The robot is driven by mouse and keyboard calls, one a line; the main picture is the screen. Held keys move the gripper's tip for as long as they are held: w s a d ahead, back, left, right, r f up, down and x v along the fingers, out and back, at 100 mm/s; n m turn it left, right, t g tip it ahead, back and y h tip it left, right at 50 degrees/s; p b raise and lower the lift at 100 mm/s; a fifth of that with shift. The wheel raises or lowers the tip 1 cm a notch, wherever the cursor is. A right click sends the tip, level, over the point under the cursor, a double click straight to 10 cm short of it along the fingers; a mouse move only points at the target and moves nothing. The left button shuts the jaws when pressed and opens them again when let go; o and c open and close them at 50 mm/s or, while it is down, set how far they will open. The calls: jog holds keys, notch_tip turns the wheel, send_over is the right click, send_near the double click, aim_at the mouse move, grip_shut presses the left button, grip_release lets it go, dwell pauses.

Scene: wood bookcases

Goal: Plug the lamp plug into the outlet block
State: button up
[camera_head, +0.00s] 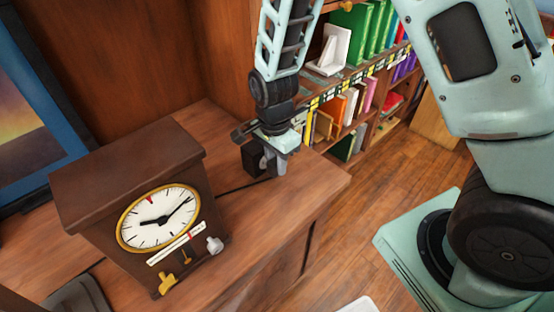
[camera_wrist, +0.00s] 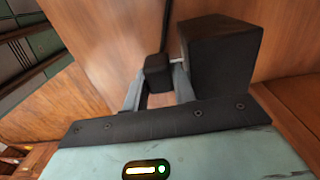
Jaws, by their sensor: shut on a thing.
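The outlet block (camera_head: 254,158) is a dark box standing on the wooden desk top, just left of my gripper (camera_head: 274,166). In the wrist view the outlet block (camera_wrist: 222,58) is the larger black box at the right. My gripper (camera_wrist: 158,84) is shut on the lamp plug (camera_wrist: 157,70), a small black box between its two fingers. A short pale metal piece shows between the plug and the block. I cannot tell whether it enters the block. A dark cord (camera_head: 235,187) runs left along the desk from my gripper; the plug itself is hidden in the head view.
A brown clock (camera_head: 128,165) with a white dial stands on the desk at the left. A framed picture (camera_head: 38,120) leans behind it. A bookcase with colourful books (camera_head: 360,28) and a white bookend (camera_head: 333,48) lies beyond. The desk's right front is clear.

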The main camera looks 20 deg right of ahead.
aim_at(273, 158)
jog(key=shift+w+a+r+t, duration=0.1)
jog(key=shift+w+a+t, duration=0.1)
jog(key=shift+w, duration=0.35)
jog(key=shift+w+a+r+t, duration=0.1)
jog(key=shift+w+a, duration=0.05)
jog(key=shift+w, duration=0.4)
jog(key=o, duration=0.9)
jog(key=shift+o, duration=0.9)
notch_tip(273, 158, up, 16)
jog(key=s+p, duration=0.1)
jog(key=shift+d+p, duration=0.2)
jog(key=shift+p, duration=0.15)
jog(key=shift+s+r, duration=0.25)
jog(key=shift+r, duration=0.25)
jog(key=s+a+r+n+p, duration=0.1)
jog(key=s+a+n, duration=0.2)
jog(key=s+n, duration=0.7)
jog(key=s+a+r+n+p, duration=0.1)
jog(key=s+a+n, duration=0.2)
jog(key=s+n, duration=0.7)
jog(key=shift+s+a+r+n+y, duration=0.2)
jog(key=shift+s+r+n+y, duration=0.15)
jog(key=shift+n, duration=0.65)
